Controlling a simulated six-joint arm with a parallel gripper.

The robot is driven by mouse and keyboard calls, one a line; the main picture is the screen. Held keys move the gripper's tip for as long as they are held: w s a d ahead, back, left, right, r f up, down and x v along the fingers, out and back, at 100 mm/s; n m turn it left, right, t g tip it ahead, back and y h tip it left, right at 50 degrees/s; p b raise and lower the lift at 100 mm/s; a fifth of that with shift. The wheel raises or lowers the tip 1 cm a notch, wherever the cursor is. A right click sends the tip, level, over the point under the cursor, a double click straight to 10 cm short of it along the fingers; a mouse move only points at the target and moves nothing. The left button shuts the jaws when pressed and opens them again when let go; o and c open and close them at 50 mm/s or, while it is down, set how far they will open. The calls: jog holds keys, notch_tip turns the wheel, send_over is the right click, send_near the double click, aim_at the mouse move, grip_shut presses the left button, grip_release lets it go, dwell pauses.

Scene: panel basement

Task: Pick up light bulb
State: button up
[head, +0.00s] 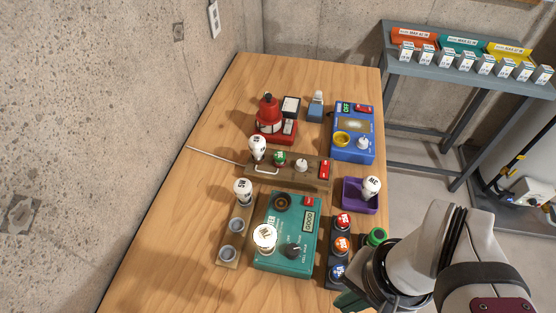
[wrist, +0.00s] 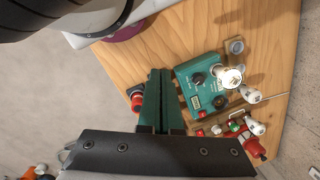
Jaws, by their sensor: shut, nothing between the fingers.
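Several white light bulbs with black lettering show in the head view. One bulb (head: 265,237) stands on the teal device (head: 275,261) and also shows in the wrist view (wrist: 232,76). Another bulb (head: 257,146) stands at the left end of a wooden board (head: 265,168). A fourth bulb (head: 371,186) is in the purple tray (head: 352,198). My gripper (wrist: 160,74) has green fingers, shut and empty. In the head view it is low at the right, partly hidden by my wrist.
A button strip (head: 342,261) with coloured knobs stands between the teal device and my gripper. A blue device (head: 350,133) and a red stand (head: 272,126) are behind. A thin rod (head: 213,156) juts left. The table's left side (head: 160,215) is bare.

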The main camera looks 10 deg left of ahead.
jog(key=o, duration=1.4)
jog(key=m+t+h, duration=0.7)
jog(key=m+t, duration=1.1)
jog(key=m, duration=1.6)
send_near(260, 246)
jog(key=shift+n+y, duration=0.3)
jog(key=shift+n, duration=0.1)
jog(key=x, duration=0.6)
jog(key=shift+w+a+f, duration=0.1)
jog(key=shift+w, duration=0.3)
jog(key=x, duration=0.6)
jog(key=shift+s+d, duration=0.15)
jog(key=shift+d, duration=0.2)
